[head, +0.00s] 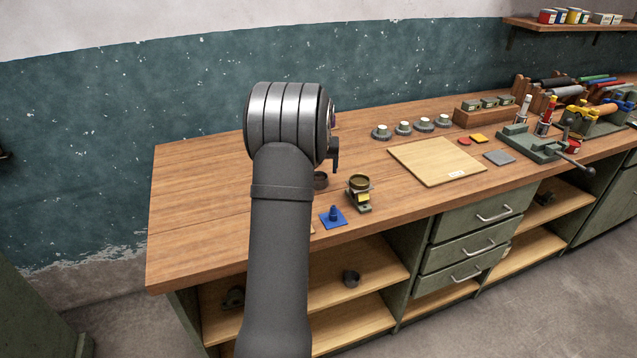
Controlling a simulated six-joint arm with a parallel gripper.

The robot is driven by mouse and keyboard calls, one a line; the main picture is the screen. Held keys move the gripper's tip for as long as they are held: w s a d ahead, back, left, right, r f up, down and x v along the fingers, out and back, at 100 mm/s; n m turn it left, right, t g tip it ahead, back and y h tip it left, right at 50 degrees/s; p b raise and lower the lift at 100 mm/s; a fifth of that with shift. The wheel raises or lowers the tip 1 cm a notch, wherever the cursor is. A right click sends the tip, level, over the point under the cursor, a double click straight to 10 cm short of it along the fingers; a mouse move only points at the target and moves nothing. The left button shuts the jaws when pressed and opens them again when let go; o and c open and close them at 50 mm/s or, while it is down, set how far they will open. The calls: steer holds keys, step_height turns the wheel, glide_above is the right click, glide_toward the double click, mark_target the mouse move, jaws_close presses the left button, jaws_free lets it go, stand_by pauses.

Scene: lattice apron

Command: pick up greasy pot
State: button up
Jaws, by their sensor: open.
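A small dark pot (320,181) stands on the workbench, partly hidden behind my arm. It may be the greasy pot, but I cannot make out any grease. Another dark, round pot (351,279) stands on the open shelf below the bench top. A brass-coloured round cup (359,183) sits on a green stand with a yellow label, just right of the first pot. My gripper (335,155) is mostly hidden behind my arm's end; one dark finger shows above the dark pot. It is open, and I see nothing held in it.
A blue piece (333,217) lies near the front edge. A pale board (437,161) lies mid-bench, with several grey round parts (403,128) behind it. A green vise (530,143) and tool racks crowd the right. The bench's left end is clear.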

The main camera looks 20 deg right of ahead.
steer(key=x, duration=0.5)
steer(key=shift+w+f, duration=0.25)
steer(key=shift+f, duration=0.05)
steer(key=c, duration=1.1)
